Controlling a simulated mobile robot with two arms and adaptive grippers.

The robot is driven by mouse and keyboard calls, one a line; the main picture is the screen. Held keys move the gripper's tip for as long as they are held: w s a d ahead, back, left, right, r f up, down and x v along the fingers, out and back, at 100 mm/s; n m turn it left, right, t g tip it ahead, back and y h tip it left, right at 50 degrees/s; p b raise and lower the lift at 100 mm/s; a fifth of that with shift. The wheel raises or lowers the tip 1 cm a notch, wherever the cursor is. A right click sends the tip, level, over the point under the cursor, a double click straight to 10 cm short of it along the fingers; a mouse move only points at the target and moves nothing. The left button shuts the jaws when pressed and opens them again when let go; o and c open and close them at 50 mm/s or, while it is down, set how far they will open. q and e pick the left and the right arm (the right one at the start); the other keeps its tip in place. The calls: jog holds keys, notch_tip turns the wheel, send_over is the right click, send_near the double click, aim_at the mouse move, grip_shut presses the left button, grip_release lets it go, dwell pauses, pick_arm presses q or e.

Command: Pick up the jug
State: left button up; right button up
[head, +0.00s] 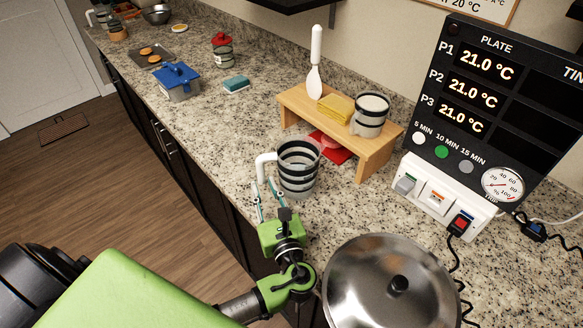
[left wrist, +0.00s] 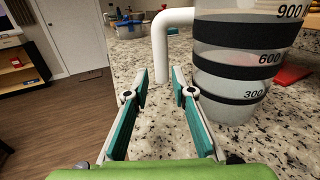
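The jug (head: 298,169) stands upright on the granite counter, in front of the small wooden shelf. It is clear with black bands and has a white handle (head: 264,165) on its left side. In the left wrist view the jug (left wrist: 232,62) fills the upper right, with marks 300, 600 and 900, and its handle (left wrist: 160,45) comes down near the middle. My left gripper (head: 270,196) is open and empty, just short of the jug on the handle side. Its two teal fingers (left wrist: 162,92) are spread, with the handle's lower end beyond them. My right gripper is not in view.
A wooden shelf (head: 378,154) behind the jug bears a sponge, a spatula and a striped cup. A lidded steel pot (head: 360,285) stands at the front right. A display panel (head: 490,100) stands at the right. The counter left of the jug is clear.

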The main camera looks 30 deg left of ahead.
aim_at(262, 179)
pick_arm(q)
jog(key=x, duration=0.2)
jog(key=p+x, duration=0.1)
jog(key=shift+w+a+r, duration=0.15)
jog(key=shift+w+r, duration=0.1)
jog(key=shift+w, duration=0.15)
jog(key=shift+w+a+f, duration=0.2)
jog(key=shift+w+a, duration=0.1)
jog(key=shift+a, duration=0.05)
jog(key=shift+s+d, duration=0.1)
grip_shut()
jog(key=shift+r, duration=0.15)
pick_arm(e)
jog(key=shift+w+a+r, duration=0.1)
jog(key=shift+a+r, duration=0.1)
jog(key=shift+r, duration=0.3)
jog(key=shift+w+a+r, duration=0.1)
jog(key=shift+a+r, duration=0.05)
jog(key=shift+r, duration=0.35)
